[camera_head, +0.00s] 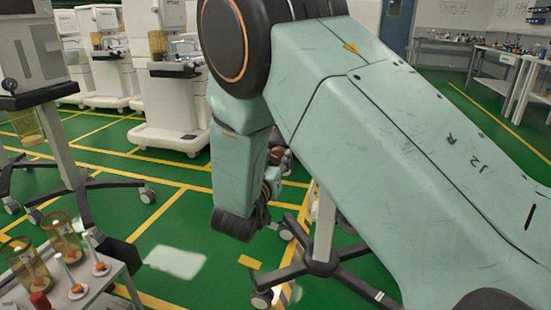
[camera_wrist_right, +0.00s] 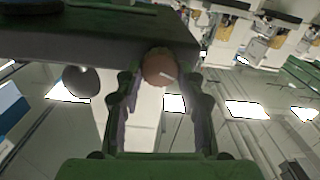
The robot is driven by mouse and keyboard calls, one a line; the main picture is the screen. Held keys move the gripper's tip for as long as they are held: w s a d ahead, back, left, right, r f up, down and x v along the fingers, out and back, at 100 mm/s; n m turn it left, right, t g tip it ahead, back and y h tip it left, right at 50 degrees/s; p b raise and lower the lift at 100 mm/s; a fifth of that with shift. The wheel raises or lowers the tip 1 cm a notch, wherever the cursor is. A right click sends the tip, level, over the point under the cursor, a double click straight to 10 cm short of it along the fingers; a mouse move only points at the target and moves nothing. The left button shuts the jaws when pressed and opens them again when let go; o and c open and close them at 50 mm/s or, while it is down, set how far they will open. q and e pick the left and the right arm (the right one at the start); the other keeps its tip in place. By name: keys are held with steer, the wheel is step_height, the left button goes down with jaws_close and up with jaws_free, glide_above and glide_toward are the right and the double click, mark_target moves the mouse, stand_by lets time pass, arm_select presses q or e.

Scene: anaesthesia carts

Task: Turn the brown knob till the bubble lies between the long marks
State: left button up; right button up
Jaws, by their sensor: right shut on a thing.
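The brown knob (camera_wrist_right: 160,66) shows in the right wrist view as a round, reddish-brown end with a pale mark, beside a dark grey body (camera_wrist_right: 110,45). My right gripper (camera_wrist_right: 161,78) has its two fingers on either side of the knob and is shut on it. In the head view my right arm covers the middle of the picture, and only a little of the right gripper (camera_head: 276,172) shows behind it, with a small brown patch there. The bubble and the long marks are hidden or too small to see. My left gripper is not in view.
A rounded grey part (camera_wrist_right: 82,81) is left of the knob in the wrist view. In the head view a dark wheeled base (camera_head: 322,266) stands below my arm. A small table (camera_head: 100,292) with amber cups is at lower left. Green floor lies open between.

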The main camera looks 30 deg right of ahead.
steer(key=shift+r+n+p, duration=0.15)
steer(key=shift+n+p, duration=0.25)
steer(key=shift+p, duration=0.2)
steer(key=n+p, duration=0.5)
steer(key=p, duration=0.2)
steer(key=shift+w+n, duration=0.1)
steer(key=shift+n, duration=0.3)
steer(key=shift+n+p, duration=0.95)
steer(key=shift+n, duration=0.25)
steer(key=shift+n+p, duration=0.7)
steer(key=shift+n, duration=0.5)
steer(key=o, duration=1.2)
steer(key=shift+f, duration=0.25)
steer(key=shift+c, duration=0.2)
